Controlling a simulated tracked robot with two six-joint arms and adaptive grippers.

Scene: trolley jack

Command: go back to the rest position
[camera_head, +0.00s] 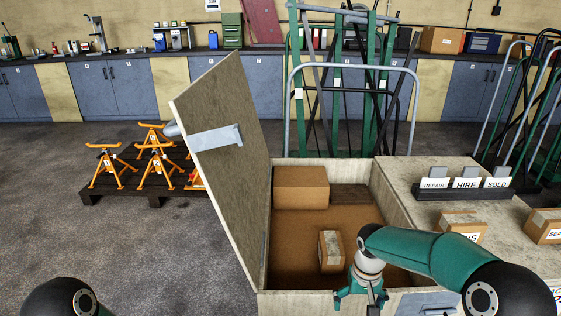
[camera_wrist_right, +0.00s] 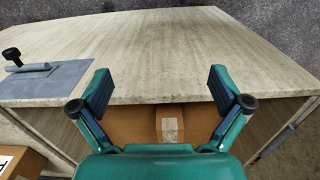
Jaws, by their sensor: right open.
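My right gripper (camera_head: 362,293) is over the near edge of an open pale wooden chest (camera_head: 263,220), pointing down. In the right wrist view my right gripper (camera_wrist_right: 161,90) has its fingers spread wide, with nothing between them. A pale wooden surface (camera_wrist_right: 170,45) lies beyond the fingertips, and a small taped cardboard box (camera_wrist_right: 170,124) shows below and between them. That small box (camera_head: 331,250) is on the chest's brown floor, apart from the gripper. My left gripper is out of view; only a dark part of my left arm shows at bottom left.
The raised lid (camera_head: 222,160) stands left of the opening. A larger carton (camera_head: 301,187) is at the chest's back. On the right, a counter (camera_head: 410,178) bears a sign holder (camera_head: 462,193) and boxes. Orange stands (camera_head: 154,160) sit on a dark pallet; floor at left is clear.

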